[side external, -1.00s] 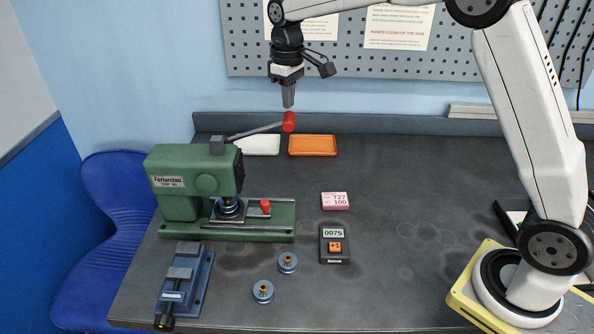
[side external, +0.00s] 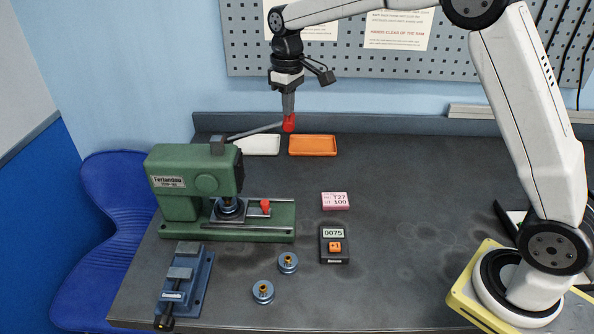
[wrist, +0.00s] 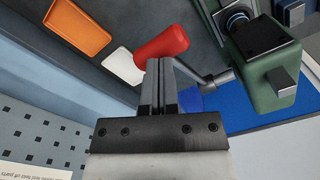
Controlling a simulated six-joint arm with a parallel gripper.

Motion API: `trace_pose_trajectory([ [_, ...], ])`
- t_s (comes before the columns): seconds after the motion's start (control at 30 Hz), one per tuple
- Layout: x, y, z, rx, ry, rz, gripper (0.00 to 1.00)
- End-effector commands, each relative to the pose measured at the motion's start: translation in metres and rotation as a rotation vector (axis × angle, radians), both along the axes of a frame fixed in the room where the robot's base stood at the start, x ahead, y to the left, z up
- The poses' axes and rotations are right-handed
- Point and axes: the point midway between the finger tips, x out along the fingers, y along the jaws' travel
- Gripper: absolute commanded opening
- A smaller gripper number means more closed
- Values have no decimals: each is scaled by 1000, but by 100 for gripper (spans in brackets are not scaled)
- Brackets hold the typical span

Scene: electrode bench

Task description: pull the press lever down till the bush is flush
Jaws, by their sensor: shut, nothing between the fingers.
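The green press (side external: 190,175) stands at the left of the bench. Its lever (side external: 258,131) sticks out to the right from the top of the press, slanting slightly up, with a red grip (side external: 289,123) at its end. My gripper (side external: 288,112) is shut and empty, pointing down with its fingertips at the red grip. In the wrist view, the fingers (wrist: 158,68) reach the lower edge of the red grip (wrist: 163,44); I cannot tell whether they touch it. The bush is under the ram at the blue fixture (side external: 229,207), too small to judge its height.
A white tray (side external: 262,152) and an orange tray (side external: 313,154) lie behind the press. A pink block (side external: 334,201), a dark meter reading 0075 (side external: 334,255), two blue round holders (side external: 288,263) and a blue vise (side external: 185,285) lie in front. The bench's right middle is clear.

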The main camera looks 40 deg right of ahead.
Motion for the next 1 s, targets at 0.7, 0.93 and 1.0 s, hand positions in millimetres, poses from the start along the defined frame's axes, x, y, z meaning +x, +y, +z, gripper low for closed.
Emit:
trace_pose_trajectory([
  [0.7, -1, -1, -12, 0, 0, 0, 0],
  [0.93, -2, -2, -19, 0, 2, 0, 0],
  [1.0, -3, -2, -21, 0, 2, 0, 0],
])
